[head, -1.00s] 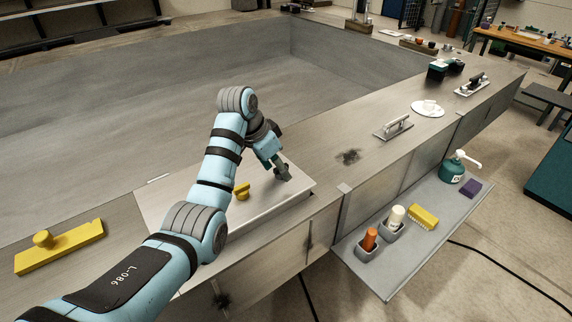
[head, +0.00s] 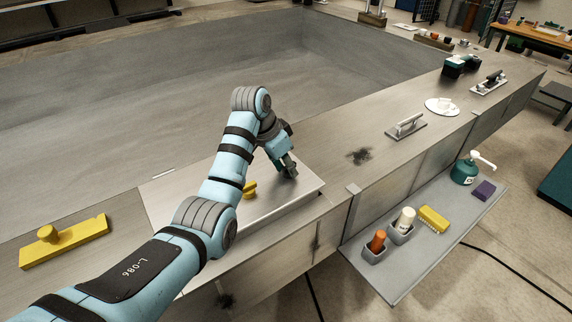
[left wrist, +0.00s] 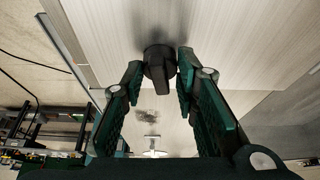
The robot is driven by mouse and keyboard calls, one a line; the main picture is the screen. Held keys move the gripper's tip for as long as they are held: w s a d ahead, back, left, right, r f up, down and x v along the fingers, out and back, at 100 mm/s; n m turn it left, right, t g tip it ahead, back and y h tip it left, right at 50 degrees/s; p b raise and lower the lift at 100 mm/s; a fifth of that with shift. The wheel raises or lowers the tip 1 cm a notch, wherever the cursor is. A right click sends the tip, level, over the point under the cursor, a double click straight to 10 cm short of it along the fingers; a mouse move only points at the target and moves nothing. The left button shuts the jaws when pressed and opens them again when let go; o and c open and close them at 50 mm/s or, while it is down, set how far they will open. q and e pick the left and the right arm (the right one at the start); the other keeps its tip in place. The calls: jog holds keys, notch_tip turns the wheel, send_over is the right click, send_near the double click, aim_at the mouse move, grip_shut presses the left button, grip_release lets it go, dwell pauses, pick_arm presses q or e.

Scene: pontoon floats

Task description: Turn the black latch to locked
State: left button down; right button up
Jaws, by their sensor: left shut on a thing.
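The black latch (left wrist: 158,68) is a round dark knob with a raised grip bar. It sits on a pale metal lid (head: 309,187), which lies on the grey deck. My left gripper (head: 289,169) reaches down to the lid's far right part. My right gripper is not in view.
A yellow float (head: 64,242) lies at the left. A handled trowel (head: 406,126) and a white disc (head: 441,106) lie farther right. A side shelf (head: 390,262) holds bottles and a yellow brush.

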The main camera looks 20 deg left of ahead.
pick_arm(q)
jog(key=n, duration=0.2)
jog(key=n+t+y, duration=0.1)
jog(key=n, duration=0.1)
jog(key=shift+d+r, duration=0.1)
jog(key=shift+d, duration=0.1)
jog(key=n+y, duration=0.2)
jog(key=n, duration=0.2)
jog(key=shift+d+n, duration=0.15)
jog(key=shift+n, duration=0.15)
jog(key=n+y, duration=0.2)
jog(key=n, duration=0.3)
jog(key=shift+w+d, duration=0.1)
jog(key=shift+r+n+g+y, duration=0.1)
jog(key=shift+n+g+y, duration=0.35)
jog(key=shift+n, duration=0.75)
jog(key=shift+w+n+g+y, duration=0.1)
jog(key=shift+n+g+y, duration=0.15)
jog(key=shift+n, duration=0.55)
jog(key=c, duration=1.3)
grip_release()
jog(key=shift+f, duration=0.2)
